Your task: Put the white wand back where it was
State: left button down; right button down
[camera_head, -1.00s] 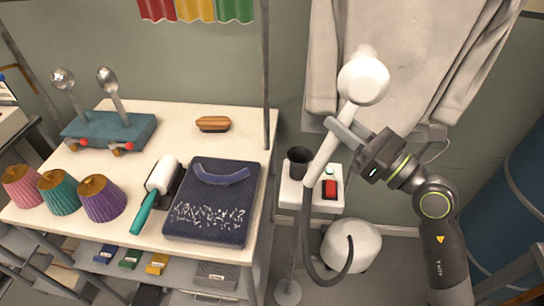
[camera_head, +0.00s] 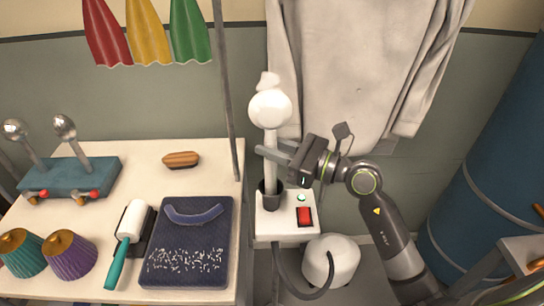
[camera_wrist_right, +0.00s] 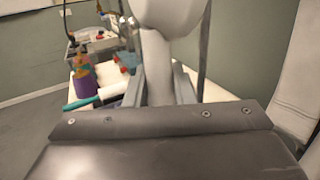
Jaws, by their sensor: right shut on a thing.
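The white wand (camera_head: 270,112) stands nearly upright in the head view, its round head at the top and its lower end at the mouth of the dark cup (camera_head: 271,196) on the white steamer stand (camera_head: 274,232). Whether its end rests on the cup's bottom is hidden. My right gripper (camera_head: 276,157) is shut on the wand's handle, coming from the right. In the right wrist view the wand (camera_wrist_right: 158,60) rises between the fingers. My left gripper is not in view.
A red switch (camera_head: 304,216) and a small green light sit beside the cup. A grey hose (camera_head: 284,268) hangs below the stand near a white tank (camera_head: 331,260). A pale shirt (camera_head: 345,70) hangs behind. A table with a dark folded cloth (camera_head: 187,245) is at left.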

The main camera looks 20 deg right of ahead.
jog(key=shift+f, duration=1.15)
jog(key=c, duration=1.2)
grip_release()
jog(key=shift+c, duration=0.2)
jog(key=b+v, duration=0.4)
jog(key=v, duration=0.8)
jog(key=shift+b, duration=0.35)
jog(key=shift+d, duration=0.1)
